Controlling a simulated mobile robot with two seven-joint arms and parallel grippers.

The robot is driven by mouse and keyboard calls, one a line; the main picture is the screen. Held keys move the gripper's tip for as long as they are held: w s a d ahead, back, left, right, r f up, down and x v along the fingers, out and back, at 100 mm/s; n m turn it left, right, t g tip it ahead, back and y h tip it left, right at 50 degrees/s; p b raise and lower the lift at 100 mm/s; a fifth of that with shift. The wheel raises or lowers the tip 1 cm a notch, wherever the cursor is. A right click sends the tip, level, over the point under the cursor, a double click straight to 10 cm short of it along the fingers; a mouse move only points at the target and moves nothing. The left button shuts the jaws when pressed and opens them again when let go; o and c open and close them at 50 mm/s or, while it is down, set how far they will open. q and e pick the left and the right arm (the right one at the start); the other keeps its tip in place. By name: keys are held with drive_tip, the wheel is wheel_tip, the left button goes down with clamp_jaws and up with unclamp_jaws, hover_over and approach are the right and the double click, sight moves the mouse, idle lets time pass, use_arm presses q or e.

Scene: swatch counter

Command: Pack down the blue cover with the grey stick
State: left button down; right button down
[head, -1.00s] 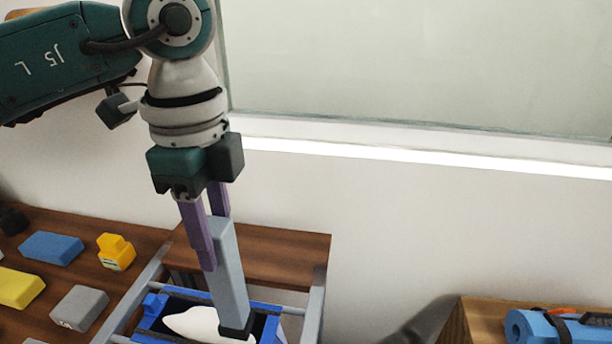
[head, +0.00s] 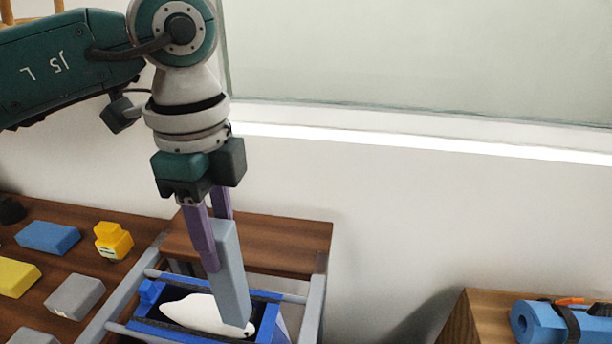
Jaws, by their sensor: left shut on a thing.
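My left gripper (head: 207,230), with purple fingers, is shut on the upper part of the grey stick (head: 231,275). The stick points down, slightly tilted, over a blue-edged open holder that I take to be the blue cover (head: 149,292). A smooth white thing (head: 190,314) lies in its dark inside. My right gripper is not in view.
The cover sits between grey rails (head: 313,308) by a brown wooden top (head: 270,240). Blue (head: 48,237), yellow (head: 18,278) and grey (head: 75,296) blocks and a yellow piece (head: 113,241) lie at left. A blue roll (head: 542,324) lies on the right-hand table.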

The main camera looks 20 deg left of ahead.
sight(225, 270)
use_arm(q)
drive_tip(key=shift+f+b, duration=2.15)
drive_tip(key=shift+f, duration=0.8)
drive_tip(key=shift+r, duration=0.1)
wheel_tip(225, 270, up, 11)
drive_tip(key=p, duration=1.1)
drive_tip(key=shift+r, duration=0.15)
